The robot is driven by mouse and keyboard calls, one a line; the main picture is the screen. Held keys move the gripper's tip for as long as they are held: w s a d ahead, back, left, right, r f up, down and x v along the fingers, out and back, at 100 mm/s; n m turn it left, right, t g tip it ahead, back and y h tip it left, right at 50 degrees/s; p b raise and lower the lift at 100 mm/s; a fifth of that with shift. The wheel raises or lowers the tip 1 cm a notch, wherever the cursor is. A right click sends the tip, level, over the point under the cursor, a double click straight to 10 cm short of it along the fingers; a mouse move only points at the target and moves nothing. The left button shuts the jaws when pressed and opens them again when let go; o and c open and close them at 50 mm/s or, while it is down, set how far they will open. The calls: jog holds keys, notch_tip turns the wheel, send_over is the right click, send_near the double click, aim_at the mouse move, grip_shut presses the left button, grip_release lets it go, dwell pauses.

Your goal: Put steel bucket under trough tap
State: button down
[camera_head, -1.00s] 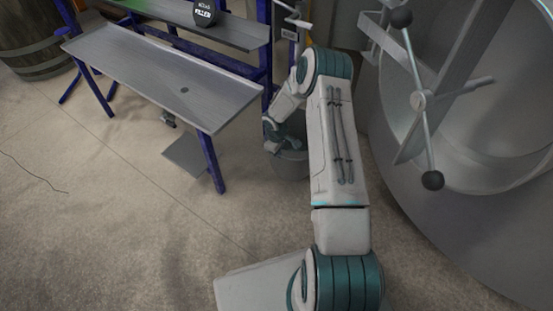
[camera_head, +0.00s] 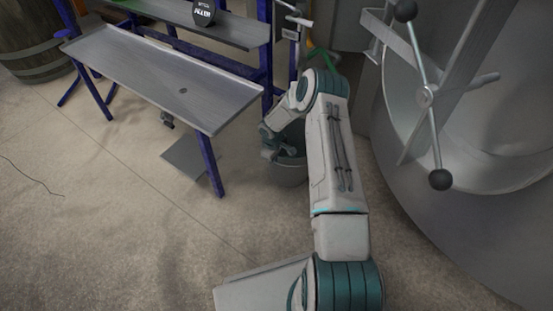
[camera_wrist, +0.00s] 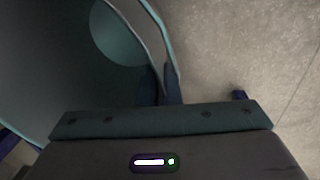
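The steel bucket (camera_head: 291,174) is right of the bench's right front leg, partly hidden behind my arm. My gripper (camera_head: 283,152) is at its upper rim. In the wrist view the bucket's inside (camera_wrist: 50,60) fills the left side, and my gripper's dark fingers (camera_wrist: 161,85) sit close together on its rim, one on each side of the wall. I cannot tell whether the bucket touches the floor. The trough (camera_head: 160,80) is a long steel top on blue legs with a drain hole. Its small tap (camera_head: 167,119) hangs below, over a flat grey plate (camera_head: 190,156) near the floor.
The blue right front leg (camera_head: 211,165) stands between the bucket and the plate. A large steel tank (camera_head: 450,210) with a handled wheel (camera_head: 426,96) is close on the right. A wooden barrel (camera_head: 30,45) stands far left. The floor in front of the trough is clear.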

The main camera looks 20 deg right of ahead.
jog(key=c, duration=2)
grip_release()
jog(key=shift+f, duration=0.1)
jog(key=o, duration=0.4)
